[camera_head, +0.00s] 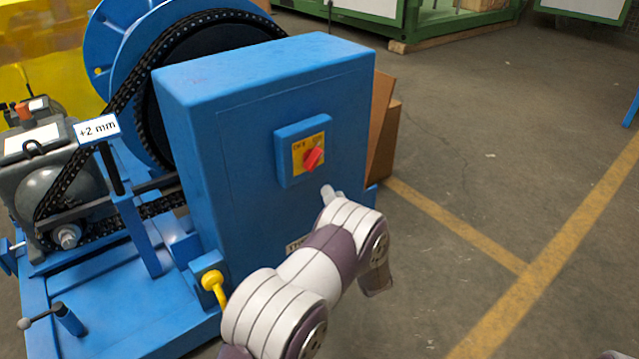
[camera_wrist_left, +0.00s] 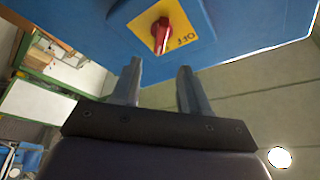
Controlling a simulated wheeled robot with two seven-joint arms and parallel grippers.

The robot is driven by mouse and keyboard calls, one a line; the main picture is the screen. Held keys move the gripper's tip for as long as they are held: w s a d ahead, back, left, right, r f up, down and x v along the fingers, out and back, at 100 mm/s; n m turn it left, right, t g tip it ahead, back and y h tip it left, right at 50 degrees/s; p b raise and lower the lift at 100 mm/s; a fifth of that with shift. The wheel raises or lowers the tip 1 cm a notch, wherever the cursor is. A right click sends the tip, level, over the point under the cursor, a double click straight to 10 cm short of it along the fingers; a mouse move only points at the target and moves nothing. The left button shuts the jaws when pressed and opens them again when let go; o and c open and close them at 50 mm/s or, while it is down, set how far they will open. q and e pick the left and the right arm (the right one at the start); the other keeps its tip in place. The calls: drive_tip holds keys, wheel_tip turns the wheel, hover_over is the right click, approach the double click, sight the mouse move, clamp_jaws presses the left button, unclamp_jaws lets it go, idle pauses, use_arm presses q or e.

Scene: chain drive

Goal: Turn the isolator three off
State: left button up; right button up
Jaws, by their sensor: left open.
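The isolator is a red rotary handle (camera_head: 313,158) on a yellow plate (camera_head: 298,153), set on a blue box on the front of the blue cabinet (camera_head: 235,170). The handle slants up to the right in the head view; the plate's lettering is too small there to read surely. In the left wrist view the red handle (camera_wrist_left: 160,34) stands near upright, with OFF printed to its right. My left gripper (camera_head: 328,191) is just below and right of the isolator, partly hidden by its wrist. Its two fingers (camera_wrist_left: 160,67) are apart and empty, clear of the handle.
A chain drive with a large blue wheel (camera_head: 100,45) stands left of the cabinet. Brown boards (camera_head: 384,125) lean behind the cabinet. The floor to the right is open.

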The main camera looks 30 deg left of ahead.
sight(317, 162)
use_arm(q)
drive_tip(key=b+x, duration=0.3)
drive_tip(key=x, duration=0.7)
drive_tip(key=shift+w+a+r+b, duration=0.1)
drive_tip(key=shift+a+b, duration=0.15)
drive_tip(key=shift+b, duration=0.15)
drive_tip(key=shift+w+a+r, duration=0.1)
drive_tip(key=shift+a+r, duration=0.05)
drive_tip(key=shift+r, duration=0.05)
clamp_jaws()
